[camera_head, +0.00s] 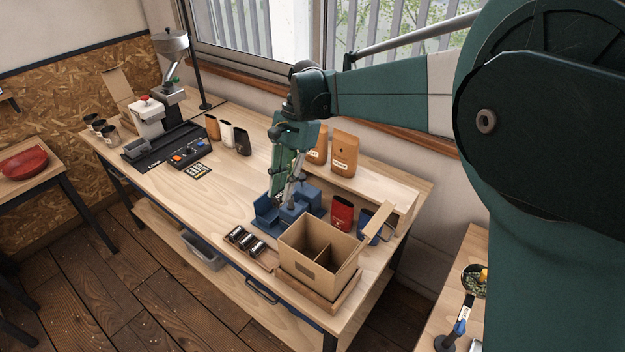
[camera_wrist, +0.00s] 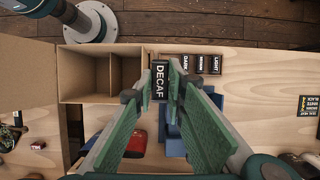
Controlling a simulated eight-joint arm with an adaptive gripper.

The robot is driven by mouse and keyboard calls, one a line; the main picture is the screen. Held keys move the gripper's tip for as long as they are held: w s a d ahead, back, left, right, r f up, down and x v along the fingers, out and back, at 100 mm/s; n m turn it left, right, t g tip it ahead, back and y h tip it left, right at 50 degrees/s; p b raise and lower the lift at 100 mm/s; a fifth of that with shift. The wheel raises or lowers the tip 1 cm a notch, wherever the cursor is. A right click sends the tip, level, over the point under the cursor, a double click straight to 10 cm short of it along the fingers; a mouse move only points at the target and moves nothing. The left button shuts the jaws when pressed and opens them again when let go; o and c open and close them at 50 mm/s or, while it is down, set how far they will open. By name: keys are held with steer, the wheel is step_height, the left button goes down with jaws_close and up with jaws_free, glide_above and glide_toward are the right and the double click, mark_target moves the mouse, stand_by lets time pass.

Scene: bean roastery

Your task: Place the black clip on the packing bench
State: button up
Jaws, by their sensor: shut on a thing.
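In the wrist view, my gripper (camera_wrist: 161,82) has its green-padded fingers closed around a black piece with white lettering DECAF (camera_wrist: 160,80). I cannot tell whether this piece is the black clip; no other clear black clip shows. In the head view, my gripper (camera_head: 286,198) points down over the blue stand (camera_head: 268,212) on the packing bench (camera_head: 225,195); the held piece cannot be made out there. I cannot tell whether it touches anything below.
An open divided carton (camera_head: 306,268) stands in front of the gripper, beside a small tray (camera_head: 238,252) of black labelled pieces. A red pouch (camera_head: 342,213) is to the right. A dark mat (camera_head: 165,150) with small items lies at left. The bench middle is largely clear.

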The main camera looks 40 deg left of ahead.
steer(key=s+a, duration=0.3)
steer(key=s, duration=0.2)
step_height(320, 180, down, 18)
steer(key=shift+s+a+p, duration=0.15)
steer(key=shift+p, duration=0.15)
steer(key=shift+f, duration=0.15)
steer(key=shift+f+b, duration=0.85)
steer(key=shift+f, duration=2.3)
steer(key=shift+f+b, duration=0.3)
steer(key=shift+f, duration=0.1)
steer(key=o, duration=0.8)
